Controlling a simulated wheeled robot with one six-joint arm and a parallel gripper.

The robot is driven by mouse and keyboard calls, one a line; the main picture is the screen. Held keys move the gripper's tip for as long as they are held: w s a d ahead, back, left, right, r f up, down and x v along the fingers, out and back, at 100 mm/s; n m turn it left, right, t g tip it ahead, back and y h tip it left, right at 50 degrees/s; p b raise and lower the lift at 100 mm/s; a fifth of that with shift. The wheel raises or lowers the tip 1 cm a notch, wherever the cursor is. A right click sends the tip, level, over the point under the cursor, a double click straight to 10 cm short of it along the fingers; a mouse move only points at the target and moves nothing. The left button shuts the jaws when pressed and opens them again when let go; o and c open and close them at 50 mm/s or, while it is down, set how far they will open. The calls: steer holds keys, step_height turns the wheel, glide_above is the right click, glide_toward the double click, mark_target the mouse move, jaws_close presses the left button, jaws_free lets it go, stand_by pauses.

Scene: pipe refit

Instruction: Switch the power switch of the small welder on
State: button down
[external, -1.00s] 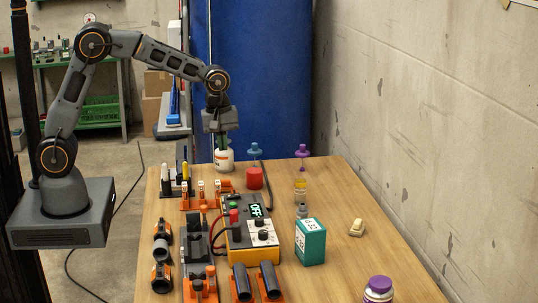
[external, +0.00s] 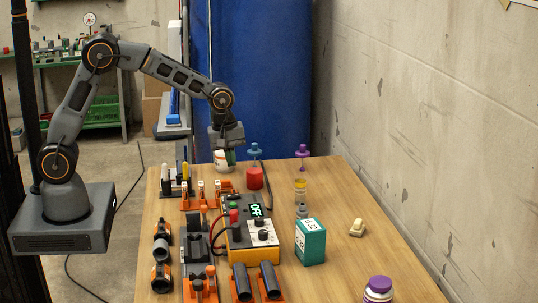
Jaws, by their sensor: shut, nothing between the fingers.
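The small welder (external: 238,238) is a yellow-orange box with a dark top panel. It stands in the middle of the wooden table. Its display (external: 256,210) reads OFF in green. A pale panel with dark knobs (external: 262,236) is on its right part, and red and green buttons are on its left part. Which control is the power switch is too small to tell. My gripper (external: 231,158) is shut and empty. It points down above the far end of the table, behind the welder and in front of a white jar (external: 222,162).
A red cylinder (external: 255,178) stands between my gripper and the welder. A teal box (external: 310,242) stands right of the welder. Pipe clamps (external: 196,245) and dark pipes (external: 270,280) crowd its left and front. The table's right side is mostly clear.

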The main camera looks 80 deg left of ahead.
mark_target(232, 195)
steer(key=f, duration=0.6)
steer(key=w+f, duration=0.1)
steer(key=f, duration=0.2)
steer(key=shift+w+p, duration=0.1)
steer(key=shift+p, duration=0.3)
steer(key=shift+f+g, duration=0.2)
steer(key=shift+g, duration=0.1)
steer(key=shift+s+r, duration=0.15)
steer(key=shift+s, duration=0.55)
steer(key=shift+r+p, duration=0.15)
steer(key=shift+p, duration=0.15)
